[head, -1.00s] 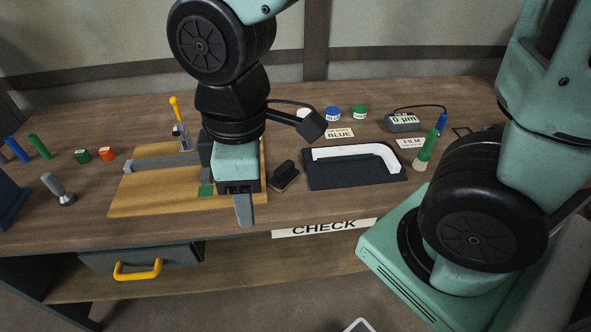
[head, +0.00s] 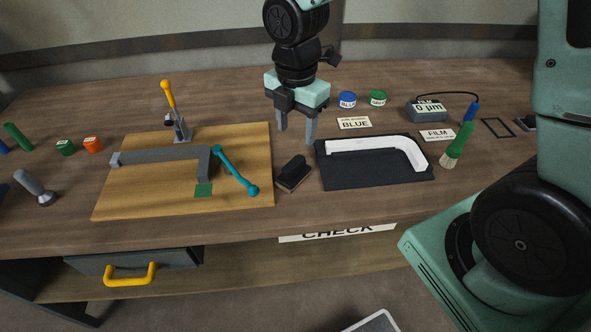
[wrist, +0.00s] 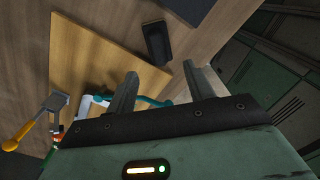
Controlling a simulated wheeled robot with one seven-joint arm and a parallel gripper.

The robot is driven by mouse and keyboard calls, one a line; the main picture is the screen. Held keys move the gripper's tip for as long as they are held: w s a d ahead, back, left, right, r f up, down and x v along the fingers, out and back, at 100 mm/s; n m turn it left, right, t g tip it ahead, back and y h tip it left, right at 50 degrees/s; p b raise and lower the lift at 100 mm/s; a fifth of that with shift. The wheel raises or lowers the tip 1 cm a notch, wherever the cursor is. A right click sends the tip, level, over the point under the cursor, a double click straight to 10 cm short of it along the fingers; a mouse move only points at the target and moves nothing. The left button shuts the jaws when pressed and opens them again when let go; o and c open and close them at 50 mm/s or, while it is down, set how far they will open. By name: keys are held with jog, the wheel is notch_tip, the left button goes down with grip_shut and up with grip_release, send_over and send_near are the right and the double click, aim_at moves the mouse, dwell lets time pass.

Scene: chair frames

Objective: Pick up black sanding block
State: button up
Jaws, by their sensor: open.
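The black sanding block (head: 294,173) lies on the table between the wooden board and the black tray. In the wrist view the block (wrist: 157,41) shows beyond the fingertips, upper middle, near the board's corner. My gripper (head: 297,136) is open and empty, with its two fingers pointing down behind the block in the head view. The fingers (wrist: 161,84) are apart in the wrist view, and nothing is between them at the tips. The gripper does not touch the block.
Left of the block is the wooden board (head: 120,200) with a grey frame (head: 165,156), a yellow-handled clamp (head: 176,112) and a teal rod (head: 236,170). Close on the right is the black tray (head: 370,172) holding a white bent part (head: 372,147). Blue and green jars (head: 347,100) stand behind.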

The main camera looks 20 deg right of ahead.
aim_at(294, 162)
notch_tip(294, 162, down, 6)
jog(key=shift+w+a+f+p, duration=0.1)
jog(key=shift+a+f+p, duration=0.1)
jog(key=shift+f, duration=1.15)
jog(key=shift+a+f+p, duration=0.1)
jog(key=shift+f+p, duration=0.1)
jog(key=shift+f, duration=1.1)
jog(key=shift+c, duration=0.3)
jog(key=c, duration=0.8)
jog(key=shift+r, duration=0.15)
notch_tip(294, 162, up, 10)
jog(key=shift+f, duration=0.1)
